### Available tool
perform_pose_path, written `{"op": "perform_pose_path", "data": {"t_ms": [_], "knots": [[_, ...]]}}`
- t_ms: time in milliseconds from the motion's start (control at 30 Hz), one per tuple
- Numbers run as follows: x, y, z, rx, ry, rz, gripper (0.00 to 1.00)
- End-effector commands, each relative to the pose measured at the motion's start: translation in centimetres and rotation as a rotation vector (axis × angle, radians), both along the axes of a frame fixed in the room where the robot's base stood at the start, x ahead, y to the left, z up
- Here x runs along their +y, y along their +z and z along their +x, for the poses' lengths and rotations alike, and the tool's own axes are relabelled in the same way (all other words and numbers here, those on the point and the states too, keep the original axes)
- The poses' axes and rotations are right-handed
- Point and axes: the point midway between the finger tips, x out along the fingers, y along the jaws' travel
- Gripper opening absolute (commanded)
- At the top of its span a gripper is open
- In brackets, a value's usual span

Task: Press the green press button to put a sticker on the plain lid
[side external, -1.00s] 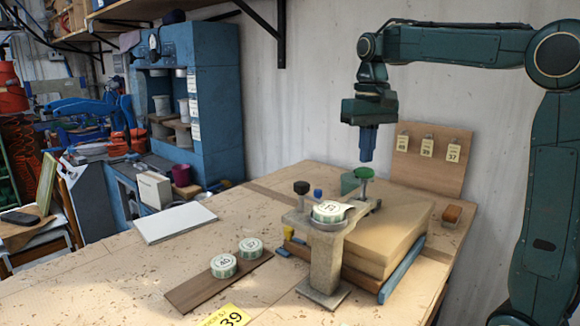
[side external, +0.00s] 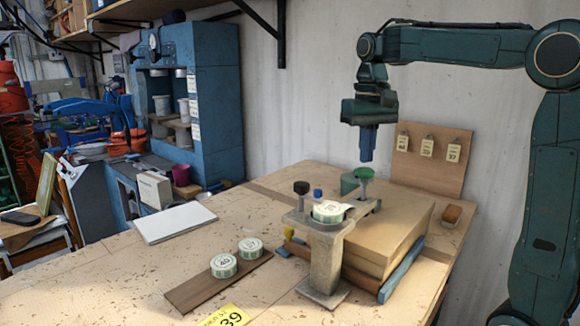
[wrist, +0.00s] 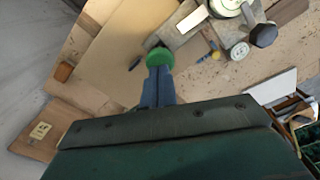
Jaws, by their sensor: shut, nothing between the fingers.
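The green press button (side external: 364,173) is a round cap on a post at the right end of the press (side external: 325,262). A tin (side external: 330,205) with a pale top sits on the press; I cannot read its lid clearly. My gripper (side external: 366,160) is shut and empty, pointing down just above the button. Whether the tips touch the button I cannot tell. In the wrist view the button (wrist: 159,57) shows just past my shut blue fingers (wrist: 158,72). The tin (wrist: 228,6) is partly cut off at the top edge there.
Two labelled tins (side external: 224,266) stand on a dark wooden strip (side external: 195,292) to the left. A large tan block (side external: 400,230) lies behind the press. A board with yellow tags (side external: 428,160) leans on the wall.

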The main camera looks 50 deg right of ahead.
Motion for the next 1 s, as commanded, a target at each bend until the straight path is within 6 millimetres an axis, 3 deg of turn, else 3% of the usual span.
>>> {"op": "perform_pose_path", "data": {"t_ms": [1000], "knots": [[0.0,-1.8,0.0,0.001,0.0,0.0,0.0]]}}
